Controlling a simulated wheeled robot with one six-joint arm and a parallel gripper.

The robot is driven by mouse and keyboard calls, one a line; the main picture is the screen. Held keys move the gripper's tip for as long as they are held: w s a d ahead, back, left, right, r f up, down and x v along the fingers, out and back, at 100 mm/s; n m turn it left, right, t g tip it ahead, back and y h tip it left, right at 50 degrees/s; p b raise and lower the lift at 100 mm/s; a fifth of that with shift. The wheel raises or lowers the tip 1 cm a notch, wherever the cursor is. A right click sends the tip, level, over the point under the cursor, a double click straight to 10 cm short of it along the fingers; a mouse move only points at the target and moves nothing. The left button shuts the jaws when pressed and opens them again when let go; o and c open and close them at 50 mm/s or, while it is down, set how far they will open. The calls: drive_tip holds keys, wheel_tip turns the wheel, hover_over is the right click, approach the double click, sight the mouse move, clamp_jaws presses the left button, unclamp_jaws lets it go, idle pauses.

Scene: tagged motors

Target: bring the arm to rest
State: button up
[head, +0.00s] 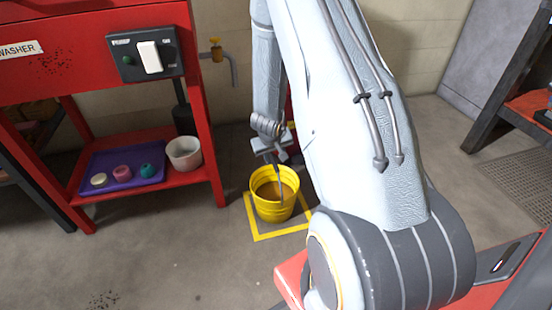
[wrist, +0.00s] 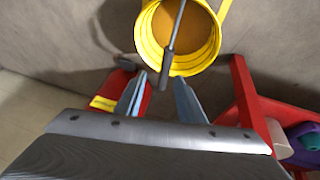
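My gripper shows in the head view (head: 272,153), just above a yellow bucket (head: 262,209) with brownish contents. In the wrist view my gripper (wrist: 161,77) has its two fingers apart, with visible gaps to the thin dark rod (wrist: 173,35) between them. The rod crosses over the bucket (wrist: 149,45); I cannot tell whether it is the bucket's handle. The bucket stands upright inside a yellow square outline on the floor. My arm reaches down toward it from the upper middle of the head view.
A red washer bench (head: 80,75) stands at left, with a switch box (head: 146,54). Its lower shelf holds a purple tray (head: 110,182) with several small parts and a white cup (head: 184,153). A tap (head: 217,50) is on the wall.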

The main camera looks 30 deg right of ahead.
drive_tip(key=shift+p+v, duration=0.35)
drive_tip(key=shift+v, duration=0.9)
drive_tip(key=s+a+r+n+y, duration=0.15)
drive_tip(key=a+r, duration=0.25)
drive_tip(key=a, duration=0.6)
drive_tip(key=s+a+r+n+y, duration=0.15)
drive_tip(key=a+r, duration=0.25)
drive_tip(key=a, duration=0.5)
drive_tip(key=s+a+r+n+y, duration=0.15)
drive_tip(key=a+r, duration=0.35)
drive_tip(key=a, duration=0.5)
drive_tip(key=s+a+r+n+g, duration=0.25)
drive_tip(key=s+a+r, duration=0.25)
drive_tip(key=s+a, duration=0.55)
drive_tip(key=s+a+r+n+g, duration=0.1)
drive_tip(key=s+r+n, duration=0.3)
drive_tip(key=s, duration=1.1)
drive_tip(key=d+r+m+p, duration=0.4)
drive_tip(key=d+r+p, duration=0.6)
drive_tip(key=r+p, duration=0.4)
drive_tip(key=d+r+m+h+p, duration=0.1)
drive_tip(key=d+r+m+p, duration=0.3)
drive_tip(key=d+r+p, duration=0.6)
wheel_tip(320, 180, up, 5)
drive_tip(key=p, duration=0.4)
drive_tip(key=shift+s+d+f+p, duration=0.25)
drive_tip(key=shift+s+d+p, duration=0.15)
